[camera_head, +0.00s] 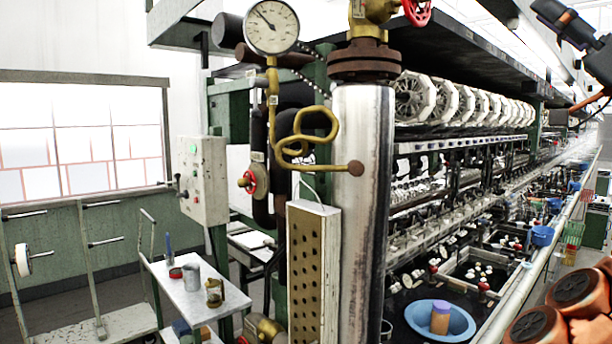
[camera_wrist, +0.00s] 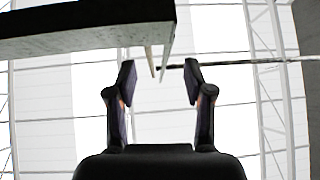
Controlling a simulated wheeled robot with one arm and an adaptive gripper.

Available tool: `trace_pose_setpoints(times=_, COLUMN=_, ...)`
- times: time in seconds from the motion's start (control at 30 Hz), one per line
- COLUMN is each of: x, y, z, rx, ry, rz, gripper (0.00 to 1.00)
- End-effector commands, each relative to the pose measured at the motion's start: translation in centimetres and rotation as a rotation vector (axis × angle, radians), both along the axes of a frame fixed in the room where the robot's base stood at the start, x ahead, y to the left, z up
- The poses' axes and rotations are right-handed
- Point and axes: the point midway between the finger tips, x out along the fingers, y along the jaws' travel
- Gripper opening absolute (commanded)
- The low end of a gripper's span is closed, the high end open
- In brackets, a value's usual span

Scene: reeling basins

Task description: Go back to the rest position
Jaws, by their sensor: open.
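My gripper (camera_wrist: 159,82) shows in the wrist view with its two dark fingers spread wide apart and nothing between them. It is raised, facing a bright ceiling with pale trusses. A dark flat slab (camera_wrist: 90,22) crosses the upper left of that view, close to the left fingertip; I cannot tell the exact gap. In the head view, dark and orange parts of my arm show at the upper right and lower right edges. The fingertips cannot be made out clearly there.
A long reeling machine (camera_head: 460,150) runs back along the right. A steel column (camera_head: 362,220) with a pressure gauge (camera_head: 271,27) stands in front. A blue basin (camera_head: 440,320) sits at lower right. A small white table (camera_head: 195,292) holds cups at left; floor shows near the left wall.

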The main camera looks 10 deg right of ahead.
Motion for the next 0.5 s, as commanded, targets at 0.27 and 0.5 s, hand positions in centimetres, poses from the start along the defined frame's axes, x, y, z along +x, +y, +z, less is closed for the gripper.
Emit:
trace_pose_setpoints(times=0.27, x=2.4, y=-1.2, z=0.2, rx=0.074, ry=0.067, rz=0.092, gripper=0.52)
trace_pose_setpoints(times=0.5, x=6.8, y=-1.1, z=0.0, rx=0.157, ry=0.194, rz=0.228, gripper=0.52)
